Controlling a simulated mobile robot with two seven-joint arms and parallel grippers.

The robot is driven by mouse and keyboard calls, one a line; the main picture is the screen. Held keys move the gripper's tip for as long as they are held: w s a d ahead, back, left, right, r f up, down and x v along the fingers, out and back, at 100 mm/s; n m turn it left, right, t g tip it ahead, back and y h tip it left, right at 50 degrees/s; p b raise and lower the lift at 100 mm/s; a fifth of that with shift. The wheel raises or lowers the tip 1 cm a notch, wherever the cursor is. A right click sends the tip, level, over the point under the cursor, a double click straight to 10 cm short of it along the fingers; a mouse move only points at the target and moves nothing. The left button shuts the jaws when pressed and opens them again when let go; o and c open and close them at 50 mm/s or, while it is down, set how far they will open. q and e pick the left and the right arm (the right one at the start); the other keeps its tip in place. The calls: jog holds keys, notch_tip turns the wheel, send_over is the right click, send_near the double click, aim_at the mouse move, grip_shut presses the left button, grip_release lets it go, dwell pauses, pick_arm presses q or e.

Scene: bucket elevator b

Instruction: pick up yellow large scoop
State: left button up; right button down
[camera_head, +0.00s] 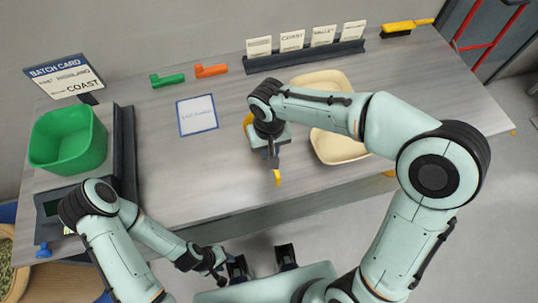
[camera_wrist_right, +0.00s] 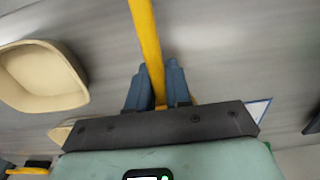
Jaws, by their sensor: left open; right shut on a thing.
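The yellow large scoop shows only in part in the head view, as a yellow piece (camera_head: 277,178) below my right gripper and another at its upper left. My right gripper (camera_head: 272,152) is over the middle of the table, its fingers mostly hidden. In the right wrist view the fingers (camera_wrist_right: 157,88) are shut on the yellow handle (camera_wrist_right: 148,40), which runs up out of the picture. The scoop's bowl is not clearly seen.
A cream tray (camera_head: 340,148) lies right of the right gripper, partly behind my arm. A green bin (camera_head: 70,140) stands at left. A blue-edged card (camera_head: 197,115), green scoop (camera_head: 167,80), orange scoop (camera_head: 211,71) and card rack (camera_head: 305,55) lie behind. The left-middle table is clear.

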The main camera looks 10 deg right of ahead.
pick_arm(q)
jog(key=shift+w+r+p, duration=0.3)
jog(key=shift+r+p, duration=0.15)
jog(key=shift+r, duration=0.15)
jog(key=shift+w+r+p, duration=0.25)
jog(key=shift+r+p, duration=0.2)
jog(key=shift+r, duration=0.1)
pick_arm(e)
notch_tip(320, 180, up, 13)
jog(key=shift+r, duration=0.2)
